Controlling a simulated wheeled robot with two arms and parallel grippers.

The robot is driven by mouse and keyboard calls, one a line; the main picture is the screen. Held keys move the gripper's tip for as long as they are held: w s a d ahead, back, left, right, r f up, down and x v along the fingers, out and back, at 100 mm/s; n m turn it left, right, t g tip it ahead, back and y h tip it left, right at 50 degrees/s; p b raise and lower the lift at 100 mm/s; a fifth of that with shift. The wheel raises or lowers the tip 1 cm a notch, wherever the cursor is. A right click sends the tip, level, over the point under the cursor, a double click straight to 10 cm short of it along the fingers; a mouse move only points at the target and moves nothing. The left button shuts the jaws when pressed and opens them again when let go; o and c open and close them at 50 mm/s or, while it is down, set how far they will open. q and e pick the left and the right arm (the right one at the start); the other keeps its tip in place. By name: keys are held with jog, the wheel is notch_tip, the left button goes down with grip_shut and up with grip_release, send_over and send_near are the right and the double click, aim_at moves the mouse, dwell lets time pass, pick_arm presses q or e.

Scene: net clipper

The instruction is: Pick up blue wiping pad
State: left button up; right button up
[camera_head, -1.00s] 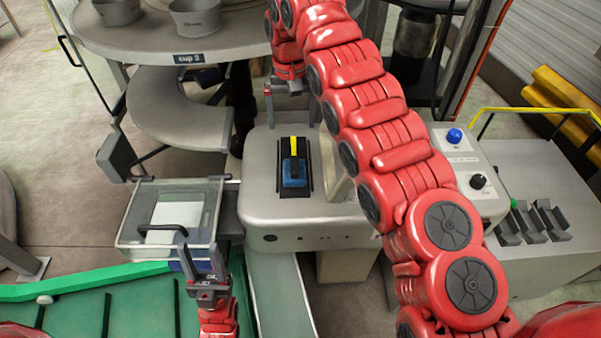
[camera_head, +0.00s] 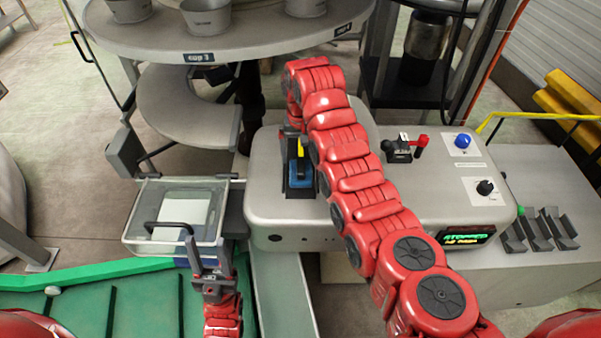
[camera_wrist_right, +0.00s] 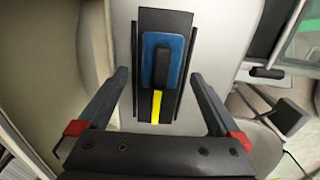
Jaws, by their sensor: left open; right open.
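The blue wiping pad (camera_head: 299,176) lies in a black holder (camera_head: 302,191) on top of the grey machine, with a yellow strip and a black handle. In the right wrist view, the pad (camera_wrist_right: 155,58) sits between the two fingers of my right gripper (camera_wrist_right: 160,77). That gripper is open, and no contact with the pad shows. In the head view, my right gripper (camera_head: 293,142) is just behind and above the pad, partly hiding it. My left gripper (camera_head: 209,252) is open beside the clear box's black handle; whether they touch is unclear.
The clear-lidded box (camera_head: 140,212) stands left of the grey machine (camera_head: 270,215). A round table (camera_head: 260,40) with grey cups is behind. A red-tipped lever (camera_head: 420,145), blue button (camera_head: 463,141) and a green-lettered display (camera_head: 467,235) are on the right.

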aim_at(301, 165)
jog(key=shift+f, duration=0.5)
notch_tip(301, 165, down, 4)
jog(key=shift+w+a+f+p, duration=0.1)
jog(key=shift+w+p, duration=0.05)
jog(key=shift+p, duration=1)
jog(key=shift+f, duration=0.1)
jog(key=c, duration=1.2)
